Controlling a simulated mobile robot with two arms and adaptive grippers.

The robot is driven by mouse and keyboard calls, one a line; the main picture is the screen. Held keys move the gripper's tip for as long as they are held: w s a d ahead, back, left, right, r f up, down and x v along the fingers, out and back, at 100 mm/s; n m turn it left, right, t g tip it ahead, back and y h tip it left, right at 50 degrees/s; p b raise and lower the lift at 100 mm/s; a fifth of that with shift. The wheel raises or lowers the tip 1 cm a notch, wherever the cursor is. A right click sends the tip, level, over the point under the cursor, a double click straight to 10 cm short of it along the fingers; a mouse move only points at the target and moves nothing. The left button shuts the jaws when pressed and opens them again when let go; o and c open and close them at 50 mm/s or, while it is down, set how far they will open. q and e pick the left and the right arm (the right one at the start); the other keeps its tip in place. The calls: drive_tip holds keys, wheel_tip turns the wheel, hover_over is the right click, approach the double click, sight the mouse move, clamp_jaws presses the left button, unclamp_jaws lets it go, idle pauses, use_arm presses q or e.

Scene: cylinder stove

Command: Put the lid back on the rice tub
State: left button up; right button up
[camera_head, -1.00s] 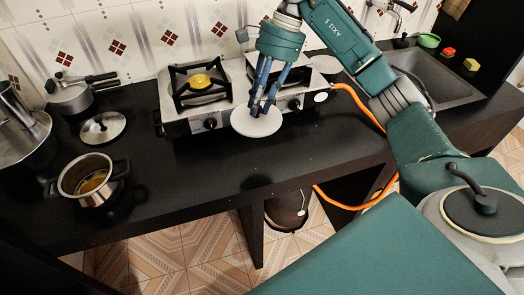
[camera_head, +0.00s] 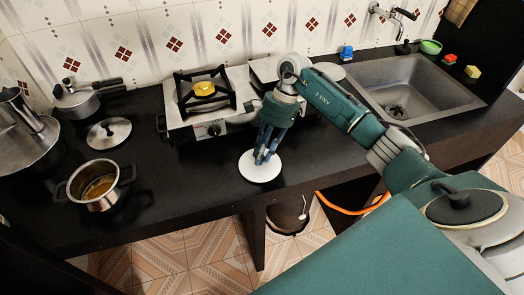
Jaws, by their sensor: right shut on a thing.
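My right gripper (camera_head: 265,154) points down over the front of the counter, right of centre. It is shut on a flat round white lid (camera_head: 259,169), held level at or just above the black countertop. I cannot tell whether the lid touches it. A dark round container (camera_head: 288,214) with a pale handle stands below the counter, partly hidden by the counter edge. I cannot tell if it is the rice tub. My left gripper is not in view.
An open steel pot (camera_head: 98,190) with yellowish contents stands at the left front, with a metal lid (camera_head: 108,133) behind it. A stove (camera_head: 190,118) is behind my gripper. A sink (camera_head: 408,88) is at the right. An orange hose (camera_head: 345,208) hangs below the counter.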

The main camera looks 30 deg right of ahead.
drive_tip(key=shift+f+b, duration=0.2)
drive_tip(key=shift+b, duration=0.15)
drive_tip(key=o, duration=1)
drive_tip(key=shift+r, duration=0.1)
drive_tip(key=shift+r, duration=0.1)
